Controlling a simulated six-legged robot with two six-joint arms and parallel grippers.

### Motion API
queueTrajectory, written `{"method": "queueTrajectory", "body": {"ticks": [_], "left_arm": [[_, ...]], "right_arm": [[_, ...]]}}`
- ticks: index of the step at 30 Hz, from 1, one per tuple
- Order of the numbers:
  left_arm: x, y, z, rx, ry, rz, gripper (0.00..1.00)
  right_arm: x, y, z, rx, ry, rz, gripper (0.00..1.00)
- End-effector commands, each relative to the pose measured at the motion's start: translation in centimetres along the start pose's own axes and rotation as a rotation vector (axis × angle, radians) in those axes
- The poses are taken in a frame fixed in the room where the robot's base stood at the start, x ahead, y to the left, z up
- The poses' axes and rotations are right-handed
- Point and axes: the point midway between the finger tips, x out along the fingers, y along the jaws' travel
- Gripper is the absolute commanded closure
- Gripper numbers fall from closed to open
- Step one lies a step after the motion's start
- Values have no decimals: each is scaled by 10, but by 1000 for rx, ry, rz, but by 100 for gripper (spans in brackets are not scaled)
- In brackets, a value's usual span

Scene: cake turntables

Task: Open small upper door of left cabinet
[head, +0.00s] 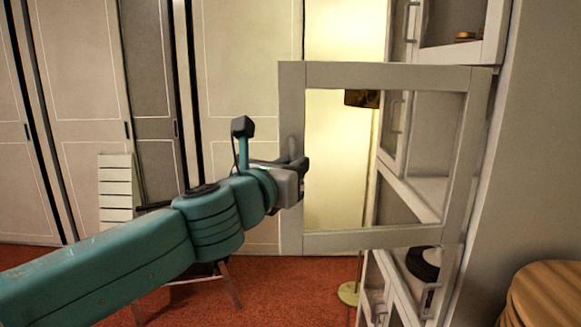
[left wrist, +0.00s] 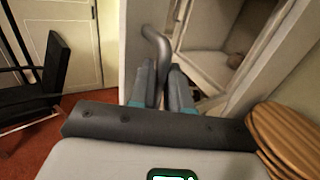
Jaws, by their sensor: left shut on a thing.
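The small upper door (head: 291,105) of the cabinet stands swung open in the head view, a pale frame around a see-through pane. The cabinet (head: 431,130) is behind it on the right, with its shelves showing. My left gripper (head: 300,178) is at the door's left edge, shut on the door's handle. In the left wrist view the curved grey handle (left wrist: 158,45) runs down between the two fingers of the left gripper (left wrist: 162,82). In the head view the handle is mostly hidden by the gripper. My right gripper is not in view.
A lower door with a handle (head: 428,298) is below the open door. A round wooden stack (head: 545,295) stands at the bottom right. A lamp base (head: 348,293) is on the red floor. A dark chair (left wrist: 45,75) shows at left in the wrist view.

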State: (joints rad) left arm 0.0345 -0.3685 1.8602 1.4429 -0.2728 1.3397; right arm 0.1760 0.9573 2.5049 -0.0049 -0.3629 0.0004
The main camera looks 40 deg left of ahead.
Motion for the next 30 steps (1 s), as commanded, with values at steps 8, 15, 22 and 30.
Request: {"method": "queueTrajectory", "body": {"ticks": [8, 15, 22, 30], "left_arm": [[3, -1, 0, -1, 0, -9, 100], [4, 0, 0, 0, 0, -9, 100], [3, 0, 0, 0, 0, -9, 67], [2, 0, 0, 0, 0, -5, 67]], "right_arm": [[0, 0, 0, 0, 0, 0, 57], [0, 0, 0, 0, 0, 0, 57], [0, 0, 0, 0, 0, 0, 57], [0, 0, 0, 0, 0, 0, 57]]}}
